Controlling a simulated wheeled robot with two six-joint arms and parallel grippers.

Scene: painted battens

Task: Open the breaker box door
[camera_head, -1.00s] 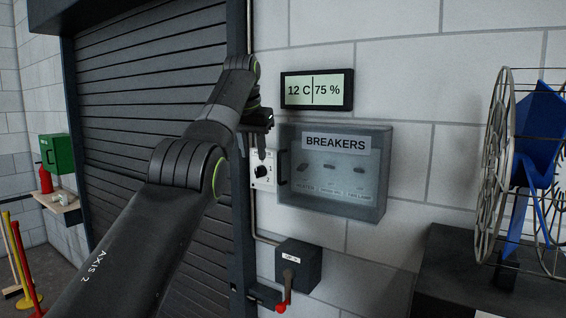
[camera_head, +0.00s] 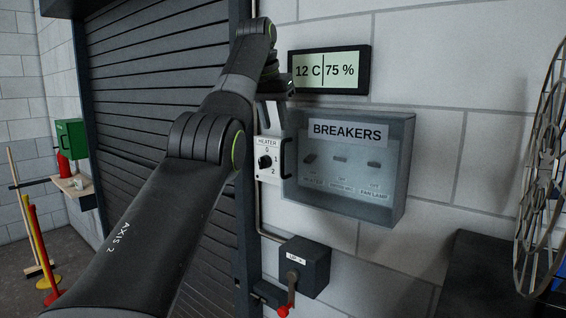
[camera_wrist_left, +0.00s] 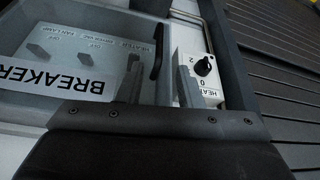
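The breaker box (camera_head: 345,205) is a grey wall box with a see-through front labelled BREAKERS; its door looks closed. Several breaker switches show through it. A black bar handle (camera_head: 287,158) stands on the door's left edge. My left gripper (camera_head: 272,112) is just above and left of the handle, in front of the wall, partly hidden by my own arm. In the left wrist view, which is turned over, its two grey fingers are apart and empty (camera_wrist_left: 160,74). The handle (camera_wrist_left: 157,50) shows beyond them, between the two in the picture. My right gripper is not in view.
A heater dial panel (camera_head: 267,161) sits left of the handle, close to my fingers. A display (camera_head: 329,70) hangs above the box. A lever switch box (camera_head: 304,264) is below.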

